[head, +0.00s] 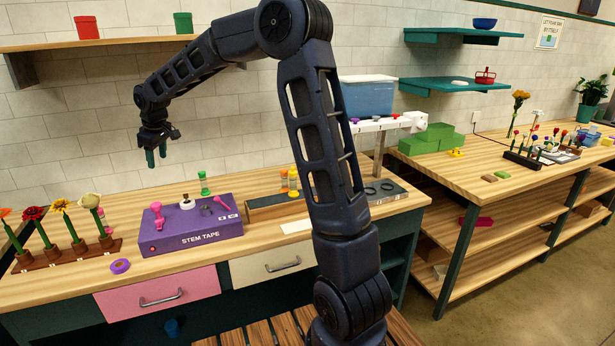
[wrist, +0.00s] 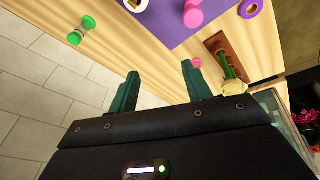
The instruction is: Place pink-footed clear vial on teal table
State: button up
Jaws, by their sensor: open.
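My gripper (head: 156,156) hangs open and empty above the left workbench, behind the purple stem tape box. Its two green fingers stand apart in the wrist view (wrist: 161,72), with nothing between them. A clear vial with green ends (head: 203,183) stands on the bench behind the box and shows in the wrist view (wrist: 81,30). No table is clearly teal; the right workbench (head: 530,128) has a wooden top and dark teal legs.
The purple stem tape box (head: 190,228) carries pink pieces. A flower rack (head: 70,250) and purple tape ring (head: 120,266) are at the left. A white stand (head: 380,124) and blue bin (head: 367,95) are behind my arm. Teal shelves (head: 455,85) hang at the right.

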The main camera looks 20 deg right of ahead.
jog(key=s+d+r+m+t+h, duration=0.1)
jog(key=s+d+r+m, duration=0.25)
jog(key=s+d, duration=0.65)
jog(key=s+d+r+m+h, duration=0.15)
jog(key=s+d+r, duration=0.4)
jog(key=d, duration=0.85)
jog(key=s+d+f+m, duration=0.3)
jog(key=s+d, duration=0.4)
jog(key=s, duration=0.3)
jog(key=s+d+f+m, duration=0.3)
jog(key=s+d, duration=0.3)
jog(key=s, duration=0.5)
jog(key=shift+d+f+m+t+y, duration=0.3)
jog(key=shift+d+f+y, duration=0.1)
jog(key=shift+y, duration=0.05)
